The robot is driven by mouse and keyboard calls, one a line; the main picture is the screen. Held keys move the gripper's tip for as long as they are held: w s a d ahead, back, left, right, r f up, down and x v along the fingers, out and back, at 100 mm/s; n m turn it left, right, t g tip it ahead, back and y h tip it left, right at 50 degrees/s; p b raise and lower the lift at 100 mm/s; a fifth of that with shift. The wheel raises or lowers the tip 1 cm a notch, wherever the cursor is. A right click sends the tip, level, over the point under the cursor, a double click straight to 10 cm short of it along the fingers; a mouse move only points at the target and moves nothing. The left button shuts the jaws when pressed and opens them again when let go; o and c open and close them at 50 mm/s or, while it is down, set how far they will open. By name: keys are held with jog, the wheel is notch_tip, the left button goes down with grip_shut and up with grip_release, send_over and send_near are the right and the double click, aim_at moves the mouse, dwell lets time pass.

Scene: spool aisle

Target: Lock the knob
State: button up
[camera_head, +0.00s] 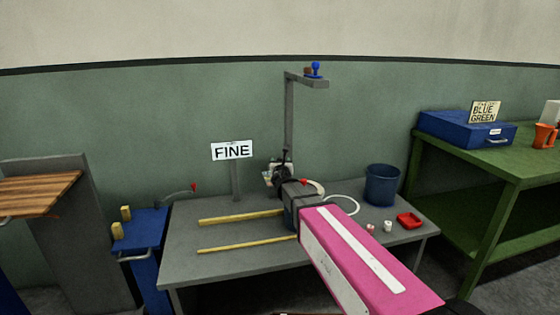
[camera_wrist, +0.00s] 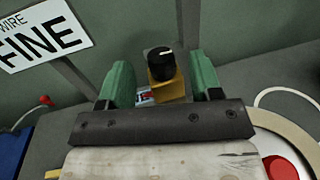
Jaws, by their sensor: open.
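A black knob (camera_wrist: 160,63) with a white pointer line sits on a yellow-orange block (camera_wrist: 168,88) in the wrist view. My gripper (camera_wrist: 161,80) has green fingers standing apart, one on each side of the knob and block. A gap shows between the knob and the fingers. In the head view my gripper (camera_head: 280,170) is over the back of the grey table (camera_head: 205,235), beside the grey post. The knob cannot be made out clearly there, and my arm hides part of the table.
A "FINE" sign (camera_head: 232,150) stands left of my gripper. The grey post (camera_head: 289,115) rises behind it. Two yellow rails (camera_head: 240,217) lie on the table. A blue bucket (camera_head: 382,185) and red tray (camera_head: 410,220) are on the right. A red-tipped lever (camera_head: 193,187) is at left.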

aim_at(280, 159)
jog(key=w, duration=0.3)
jog(key=shift+w+a, duration=0.15)
jog(key=shift+w, duration=0.05)
jog(key=c, duration=0.9)
jog(key=shift+c, duration=0.2)
